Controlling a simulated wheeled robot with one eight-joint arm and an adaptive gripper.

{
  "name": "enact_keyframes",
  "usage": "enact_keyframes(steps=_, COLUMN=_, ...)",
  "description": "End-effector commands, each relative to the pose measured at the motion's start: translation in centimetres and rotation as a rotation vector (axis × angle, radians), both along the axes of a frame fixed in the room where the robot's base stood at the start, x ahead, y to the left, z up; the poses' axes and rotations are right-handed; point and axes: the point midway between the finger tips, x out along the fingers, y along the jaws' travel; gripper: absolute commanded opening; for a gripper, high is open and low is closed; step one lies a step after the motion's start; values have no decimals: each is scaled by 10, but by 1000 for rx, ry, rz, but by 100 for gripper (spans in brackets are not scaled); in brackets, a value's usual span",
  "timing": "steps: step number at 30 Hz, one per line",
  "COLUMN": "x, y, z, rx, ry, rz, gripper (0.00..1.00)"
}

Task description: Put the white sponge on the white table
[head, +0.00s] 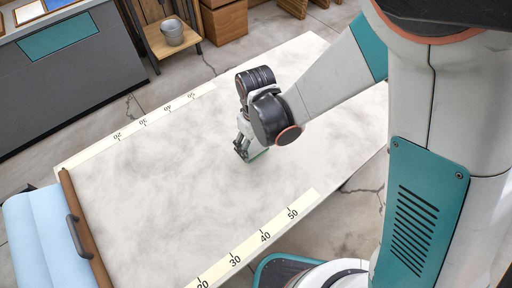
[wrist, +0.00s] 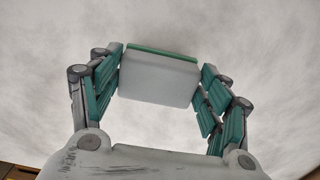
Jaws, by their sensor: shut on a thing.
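The white sponge (wrist: 158,80) has a green layer along its far edge in the wrist view. My gripper (wrist: 160,82) is shut on it, with one finger at each side. In the head view my gripper (head: 242,152) is low over the middle of the white table (head: 150,190), and a green edge of the sponge (head: 259,155) shows beside the fingertips. The sponge is at or just above the table top; I cannot tell whether it touches. Most of the sponge is hidden by my gripper in the head view.
The table top is otherwise clear, with number strips along both long edges. A light blue roll (head: 45,235) and a brown bar (head: 84,225) are at its left end. A grey bucket (head: 173,32) stands on a small wooden stand behind. A grey cabinet (head: 70,75) is at the upper left.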

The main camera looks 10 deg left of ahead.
Motion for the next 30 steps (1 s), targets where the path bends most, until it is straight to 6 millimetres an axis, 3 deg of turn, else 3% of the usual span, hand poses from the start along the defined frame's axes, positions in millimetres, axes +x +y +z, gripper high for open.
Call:
enact_keyframes(steps=1, x=0, y=0, z=-13, rx=0, ry=0, rz=0, gripper=51)
enact_keyframes(steps=3, x=0, y=0, z=-19, rx=0, ry=0, rz=0, gripper=51)
enact_keyframes(steps=6, x=0, y=0, z=-19, rx=0, ry=0, rz=0, gripper=45)
enact_keyframes(steps=10, x=0, y=0, z=-18, rx=0, ry=0, rz=0, gripper=44)
enact_keyframes(steps=11, x=0, y=0, z=-18, rx=0, ry=0, rz=0, gripper=77)
enact_keyframes(steps=13, x=0, y=0, z=-18, rx=0, ry=0, rz=0, gripper=90)
enact_keyframes(steps=25, x=0, y=0, z=-16, rx=0, ry=0, rz=0, gripper=90)
enact_keyframes(steps=30, x=0, y=0, z=0, rx=0, ry=0, rz=0, gripper=90)
